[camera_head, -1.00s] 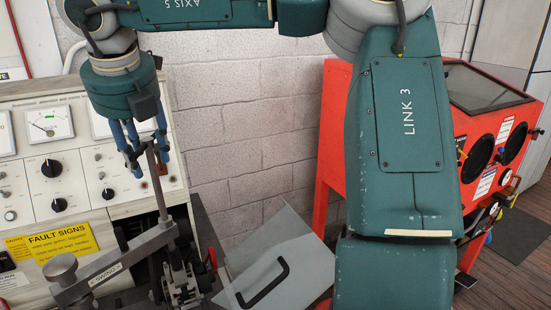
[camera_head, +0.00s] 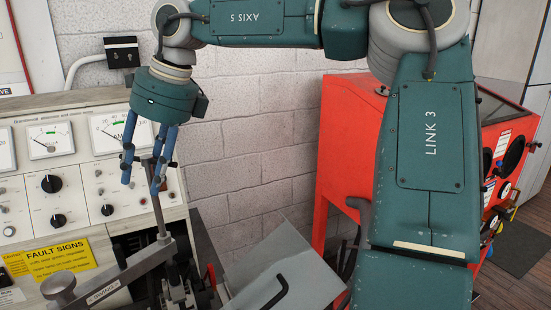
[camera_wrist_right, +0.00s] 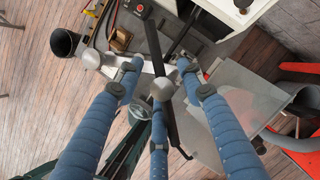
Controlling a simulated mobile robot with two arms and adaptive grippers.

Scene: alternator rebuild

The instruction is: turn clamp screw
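The clamp screw (camera_head: 160,209) is a thin grey rod standing slightly tilted above a grey swing arm (camera_head: 126,267) in the head view. In the right wrist view a round grey knob (camera_wrist_right: 162,88) shows near the centre, with a long dark bar (camera_wrist_right: 168,115) running past it. My right gripper (camera_head: 146,180) has several blue fingers, spread apart above and around the screw's top. In the right wrist view the fingertips (camera_wrist_right: 160,75) surround the knob with gaps visible; contact is not clear. The screw's lower end is hidden among dark parts. My left gripper is not in view.
A test panel (camera_head: 92,190) with dials and a yellow fault sign (camera_head: 50,258) stands close on the left. A grey sheet with a black handle (camera_head: 265,300) lies right of the clamp. A red cabinet (camera_head: 335,150) stands further right, partly behind my arm.

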